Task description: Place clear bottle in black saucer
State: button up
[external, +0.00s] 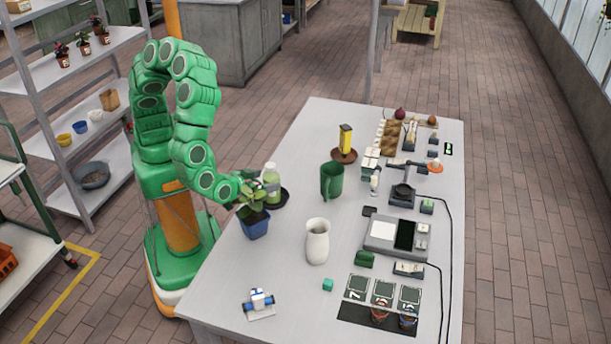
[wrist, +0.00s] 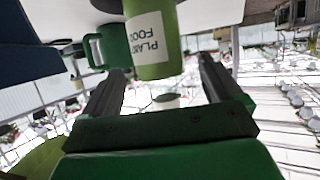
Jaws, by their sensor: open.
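The clear bottle (external: 271,180) with green contents stands upright near the table's left edge, at the black saucer (external: 283,196). It looks to be in the saucer, but its base is partly hidden by the plant. In the wrist view the bottle (wrist: 152,40) appears upside down with a white "PLANT FOOD" label. My gripper (wrist: 160,66) is open and empty, its two fingers spread, with the bottle just beyond the fingertips. In the external view my gripper (external: 246,184) is beside the bottle, partly hidden by leaves.
A plant in a blue pot (external: 255,225) stands close in front of my gripper. A green mug (external: 331,181) and a cream vase (external: 317,241) stand to the right. A yellow item in a brown saucer (external: 343,155) is farther back. The table's front left is mostly clear.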

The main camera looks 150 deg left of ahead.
jog(key=v, duration=0.6)
jog(key=shift+d, duration=0.2)
jog(key=shift+r, duration=0.15)
